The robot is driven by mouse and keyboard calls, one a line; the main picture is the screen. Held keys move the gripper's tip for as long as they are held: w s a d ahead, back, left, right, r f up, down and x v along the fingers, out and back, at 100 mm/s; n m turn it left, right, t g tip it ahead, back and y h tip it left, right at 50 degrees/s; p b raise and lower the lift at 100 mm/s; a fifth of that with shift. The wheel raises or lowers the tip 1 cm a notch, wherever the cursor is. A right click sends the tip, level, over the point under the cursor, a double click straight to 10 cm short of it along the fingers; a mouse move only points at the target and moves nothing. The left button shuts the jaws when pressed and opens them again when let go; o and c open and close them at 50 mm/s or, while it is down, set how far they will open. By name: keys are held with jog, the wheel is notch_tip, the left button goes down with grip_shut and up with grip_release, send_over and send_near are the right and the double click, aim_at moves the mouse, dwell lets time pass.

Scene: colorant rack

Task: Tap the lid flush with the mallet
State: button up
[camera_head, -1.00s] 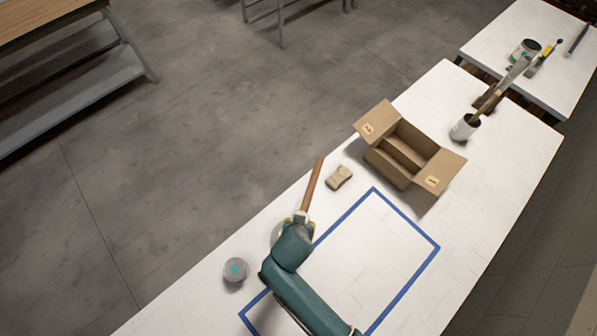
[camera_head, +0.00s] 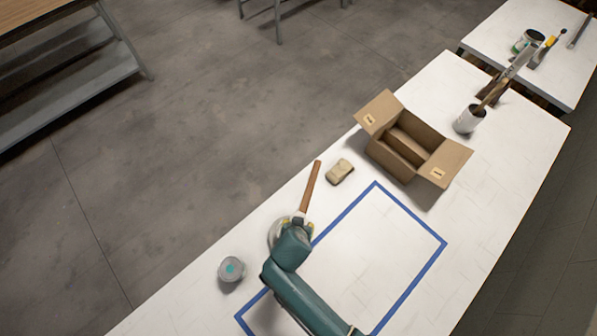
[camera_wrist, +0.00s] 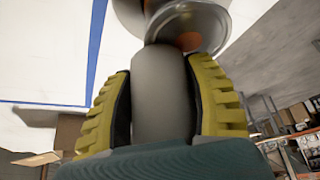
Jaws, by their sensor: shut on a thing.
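The mallet shows its wooden handle (camera_head: 310,187) in the head view, pointing up from my gripper (camera_head: 298,222). In the wrist view my gripper (camera_wrist: 163,70), with ribbed yellow fingers, is shut on a thick grey part, apparently the mallet head (camera_wrist: 160,95). A round metal can or lid (camera_wrist: 188,25) with an orange spot lies just beyond the grey part in the wrist view. A round metal edge (camera_head: 275,233) also shows beside my gripper in the head view, mostly hidden by my arm. I cannot tell whether mallet and lid touch, or whether the lid is flush.
A grey can with a teal spot (camera_head: 232,269) stands left of my gripper. A tan block (camera_head: 340,172) and an open cardboard box (camera_head: 446,163) lie up-right. A white pot (camera_head: 468,121) holds tools. Blue tape (camera_head: 412,214) outlines a mostly clear area on the white table (camera_head: 500,170).

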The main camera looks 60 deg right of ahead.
jog(key=shift+r+p, duration=2.65)
jog(key=shift+r, duration=0.05)
jog(key=shift+f, duration=0.15)
jog(key=shift+w+a, duration=0.1)
